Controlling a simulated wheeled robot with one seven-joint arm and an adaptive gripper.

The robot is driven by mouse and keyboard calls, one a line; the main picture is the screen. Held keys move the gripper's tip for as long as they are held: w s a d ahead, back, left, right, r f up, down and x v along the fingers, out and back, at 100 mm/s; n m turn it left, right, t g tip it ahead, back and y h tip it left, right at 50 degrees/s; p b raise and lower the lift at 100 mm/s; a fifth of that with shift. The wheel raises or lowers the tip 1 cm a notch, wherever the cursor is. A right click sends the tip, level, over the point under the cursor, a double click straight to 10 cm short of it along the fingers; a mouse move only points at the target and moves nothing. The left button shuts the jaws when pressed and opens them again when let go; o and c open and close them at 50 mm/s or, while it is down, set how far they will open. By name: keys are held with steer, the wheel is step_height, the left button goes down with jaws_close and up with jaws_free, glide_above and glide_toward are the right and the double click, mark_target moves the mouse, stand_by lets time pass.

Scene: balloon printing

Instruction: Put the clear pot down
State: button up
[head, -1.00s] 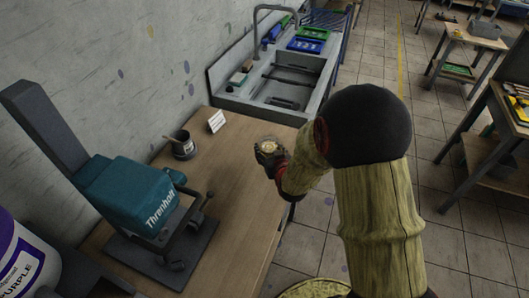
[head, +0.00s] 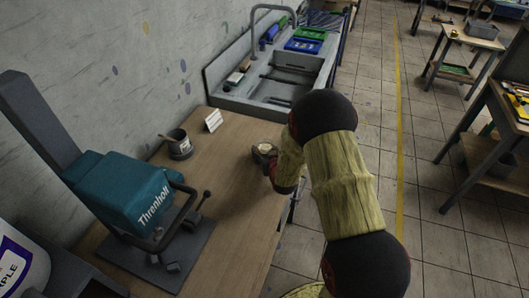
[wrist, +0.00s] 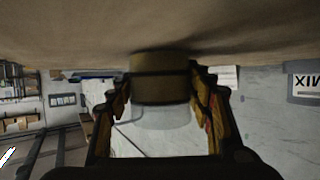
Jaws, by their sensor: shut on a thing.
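The clear pot (head: 264,149) is small, with pale yellowish contents showing from above. It is at the right side of the wooden table (head: 232,165), upright, with my gripper (head: 268,157) around it. In the wrist view, which is upside down, the pot (wrist: 161,88) sits between both fingers of my gripper (wrist: 163,100), which is shut on it. Its yellow-brown part lies against or very near the tabletop (wrist: 70,35), with a shadow beside it. I cannot tell if it touches.
A dark mug with a stick (head: 180,145) and a small white card (head: 213,120) stand at the table's back. A teal Threnholt machine (head: 125,195) stands at the left. A sink (head: 290,75) lies beyond. The tabletop around the pot is clear.

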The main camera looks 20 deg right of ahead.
steer(key=shift+r, duration=0.15)
steer(key=shift+f, duration=0.2)
steer(key=o, duration=1.4)
steer(key=shift+o, duration=0.2)
